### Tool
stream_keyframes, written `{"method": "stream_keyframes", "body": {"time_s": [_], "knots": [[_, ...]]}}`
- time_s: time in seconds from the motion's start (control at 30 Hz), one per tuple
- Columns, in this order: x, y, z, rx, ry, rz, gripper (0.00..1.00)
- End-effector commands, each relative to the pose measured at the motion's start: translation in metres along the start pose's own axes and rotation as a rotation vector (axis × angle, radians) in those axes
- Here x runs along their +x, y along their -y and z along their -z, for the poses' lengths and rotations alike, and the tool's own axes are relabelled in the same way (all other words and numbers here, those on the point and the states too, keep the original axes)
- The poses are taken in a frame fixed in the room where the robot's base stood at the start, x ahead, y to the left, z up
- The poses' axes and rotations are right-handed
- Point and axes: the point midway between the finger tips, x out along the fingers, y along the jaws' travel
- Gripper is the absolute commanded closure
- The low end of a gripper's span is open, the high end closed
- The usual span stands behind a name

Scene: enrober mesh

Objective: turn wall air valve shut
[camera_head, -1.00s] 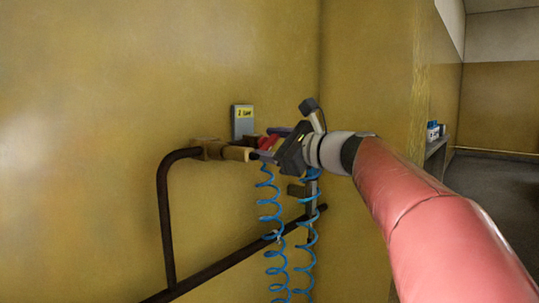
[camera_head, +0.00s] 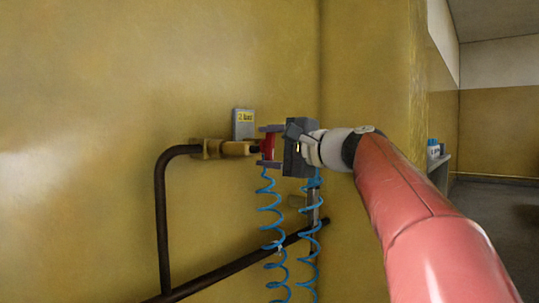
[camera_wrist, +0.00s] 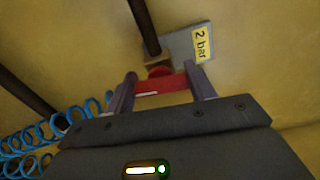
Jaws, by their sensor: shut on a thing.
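The air valve's brass body (camera_head: 225,149) sits on the wall at the end of a dark pipe. Its red handle (camera_head: 268,147) faces right, toward my gripper. My gripper (camera_head: 270,147) is shut on the red handle, one finger above it and one below. In the wrist view the handle (camera_wrist: 162,84) is a red bar between my two fingers (camera_wrist: 162,88), lying crosswise to the dark pipe behind it. The brass body (camera_wrist: 157,61) shows only partly there, behind the handle.
A grey plate with a yellow "2 bar" label (camera_head: 243,124) is on the wall just above the valve. Blue coiled hoses (camera_head: 270,215) hang below my gripper. A dark pipe (camera_head: 163,225) runs down the wall and a slanting one crosses behind the hoses. A wall corner stands to the right.

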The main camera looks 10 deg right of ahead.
Motion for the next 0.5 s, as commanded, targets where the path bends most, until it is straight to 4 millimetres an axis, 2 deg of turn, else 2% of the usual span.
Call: {"method": "stream_keyframes", "body": {"time_s": [0.2, 0.5], "knots": [[0.0002, -0.0023, 0.0001, -0.085, 0.001, -0.002, 0.68], [0.0004, -0.0019, 0.0002, -0.120, 0.001, -0.004, 0.68]]}}
